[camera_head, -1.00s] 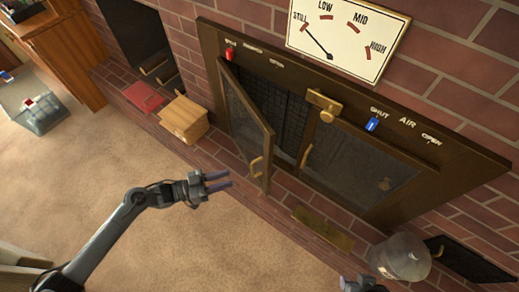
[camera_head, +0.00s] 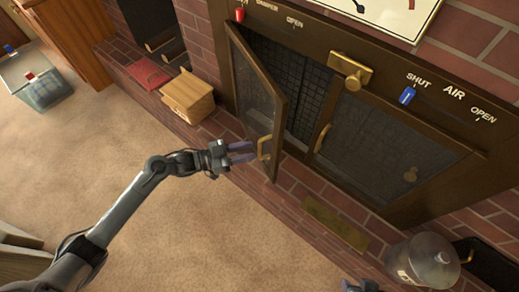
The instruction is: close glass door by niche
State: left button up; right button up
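The left glass door (camera_head: 257,95), nearest the log niche (camera_head: 152,25), stands open and swung outward from the brown fireplace frame. Its brass handle (camera_head: 264,148) is on its free edge. The right glass door (camera_head: 375,150) is shut, with its own brass handle (camera_head: 321,138). My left gripper (camera_head: 245,153) is open and empty, with its fingers pointing right, close to the open door's handle in the picture. I cannot tell whether it touches. My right gripper (camera_head: 362,286) barely shows at the bottom edge; its fingers are not clear.
A wooden box (camera_head: 188,97) and a red book (camera_head: 145,72) sit on the brick hearth (camera_head: 300,170). A brass plate (camera_head: 336,224) lies in front of the doors.

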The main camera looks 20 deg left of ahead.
aim_at(260, 147)
pick_arm(q)
jog(key=shift+b+x, duration=0.65)
jog(key=shift+x, duration=1.75)
jog(key=shift+w, duration=0.1)
grip_shut()
